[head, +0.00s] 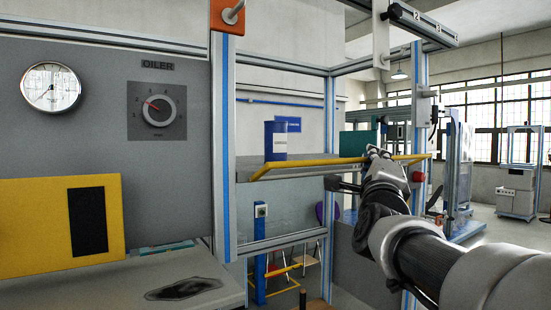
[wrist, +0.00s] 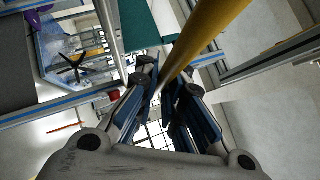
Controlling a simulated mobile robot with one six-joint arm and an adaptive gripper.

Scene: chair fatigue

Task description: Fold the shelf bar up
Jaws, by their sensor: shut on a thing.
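The shelf bar (head: 315,161) is a thin yellow rail along the front edge of the grey shelf (head: 300,172), in the middle of the head view. It lies roughly level at shelf height, with its left end bent down toward the frame post. My gripper (head: 376,153) is at the right part of the bar. In the wrist view the bar (wrist: 212,32) runs from the top edge down between the fingers of my gripper (wrist: 168,82), which is shut on it. The fingers hide part of the bar.
A red knob (head: 418,177) is on the right post. A grey panel with a gauge (head: 51,88) and dial (head: 157,111) fills the left. Open floor lies at the right.

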